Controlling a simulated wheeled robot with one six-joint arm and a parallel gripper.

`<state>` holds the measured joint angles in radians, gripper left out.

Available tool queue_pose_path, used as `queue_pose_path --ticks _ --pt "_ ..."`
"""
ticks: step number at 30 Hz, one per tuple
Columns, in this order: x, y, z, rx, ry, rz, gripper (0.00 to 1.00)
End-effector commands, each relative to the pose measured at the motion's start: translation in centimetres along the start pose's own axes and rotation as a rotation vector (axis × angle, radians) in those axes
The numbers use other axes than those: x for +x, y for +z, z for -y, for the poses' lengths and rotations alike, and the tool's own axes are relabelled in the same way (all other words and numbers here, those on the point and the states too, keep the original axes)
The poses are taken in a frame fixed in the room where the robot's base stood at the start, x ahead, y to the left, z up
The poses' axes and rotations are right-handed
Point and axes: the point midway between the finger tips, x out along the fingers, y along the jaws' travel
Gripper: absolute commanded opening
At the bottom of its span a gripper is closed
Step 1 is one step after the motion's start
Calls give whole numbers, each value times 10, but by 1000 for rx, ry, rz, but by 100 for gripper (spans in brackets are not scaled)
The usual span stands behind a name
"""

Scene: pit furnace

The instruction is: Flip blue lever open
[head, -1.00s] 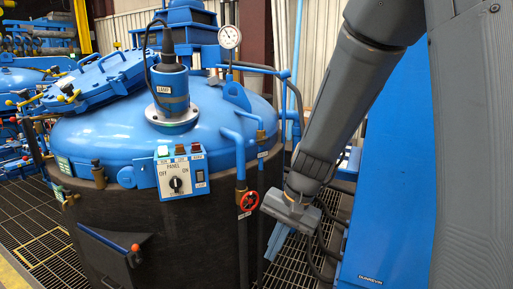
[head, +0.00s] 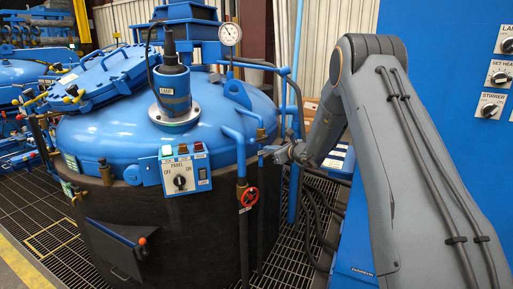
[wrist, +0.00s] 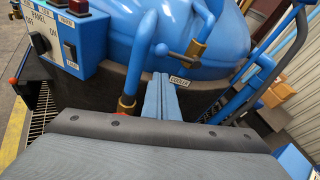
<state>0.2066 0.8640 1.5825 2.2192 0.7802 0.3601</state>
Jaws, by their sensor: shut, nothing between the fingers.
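The blue lever (wrist: 161,49) is a small blue-tipped handle on a brass valve body (wrist: 190,52), set in a blue pipe beside the furnace lid in the wrist view. The brass valve also shows in the head view (head: 261,134), where the lever itself is too small to make out clearly. My gripper (wrist: 161,76) has its blue fingers pressed together and empty, pointing toward the lever, which appears just beyond the tips. I cannot tell whether they touch. In the head view my gripper (head: 266,151) is just below the valve.
A blue control panel (head: 186,171) with switches hangs on the furnace front. A red handwheel valve (head: 249,197) is below the lever. A vertical blue pipe (wrist: 143,60) runs left of the lever, and another blue pipe stands to the right (head: 295,120). A gauge (head: 230,35) rises behind.

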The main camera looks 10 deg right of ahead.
Motion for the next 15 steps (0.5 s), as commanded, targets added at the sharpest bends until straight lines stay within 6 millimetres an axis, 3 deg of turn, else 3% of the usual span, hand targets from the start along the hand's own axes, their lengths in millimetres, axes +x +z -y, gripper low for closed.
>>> queue_pose_path --ticks 10,15 --pt "1 0 0 1 0 0 0" --pt "14 0 0 -1 1 1 0"
